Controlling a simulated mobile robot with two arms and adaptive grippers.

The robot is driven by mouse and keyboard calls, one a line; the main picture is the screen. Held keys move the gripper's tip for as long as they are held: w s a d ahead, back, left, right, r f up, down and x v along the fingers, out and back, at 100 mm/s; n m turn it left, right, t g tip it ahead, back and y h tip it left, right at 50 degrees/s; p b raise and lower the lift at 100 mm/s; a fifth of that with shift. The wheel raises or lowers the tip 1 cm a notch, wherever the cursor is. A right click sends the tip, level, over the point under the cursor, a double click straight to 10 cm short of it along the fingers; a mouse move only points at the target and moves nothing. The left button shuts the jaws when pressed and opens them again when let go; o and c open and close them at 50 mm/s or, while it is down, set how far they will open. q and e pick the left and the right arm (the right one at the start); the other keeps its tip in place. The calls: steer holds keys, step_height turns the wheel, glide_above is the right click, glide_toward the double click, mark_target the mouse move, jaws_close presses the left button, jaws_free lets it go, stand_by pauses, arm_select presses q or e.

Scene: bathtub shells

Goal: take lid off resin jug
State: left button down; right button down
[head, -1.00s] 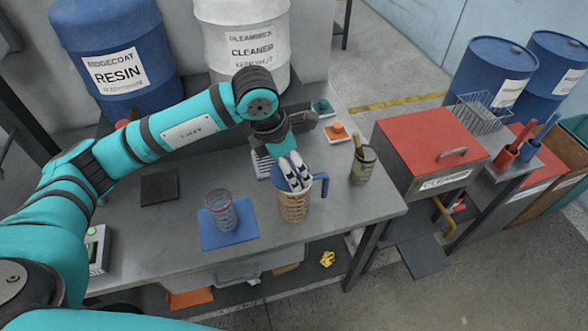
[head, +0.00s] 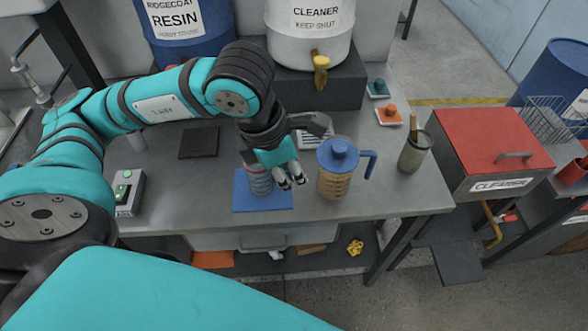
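The resin jug (head: 335,184) is a clear pitcher with amber contents and a blue handle at its right. It stands upright on the grey workbench. Its blue lid (head: 338,155), with a round knob, sits on top. My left gripper (head: 291,182) is to the left of the jug, apart from it, pointing down in front of the clear cup's right side. Its fingers look parted with nothing between them. The clear cup (head: 258,184) stands on a blue mat (head: 243,203), partly hidden by the gripper. My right gripper is not in view.
A tan-green container (head: 414,154) with a handle sticking out stands right of the jug. A red-topped cleaner box (head: 490,140) is further right. A black pad (head: 198,143) and a switch box (head: 128,193) are at left. Resin (head: 180,30) and cleaner (head: 312,35) drums stand behind.

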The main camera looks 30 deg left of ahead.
arm_select(q)
steer(key=shift+c, duration=2.1)
jaws_free()
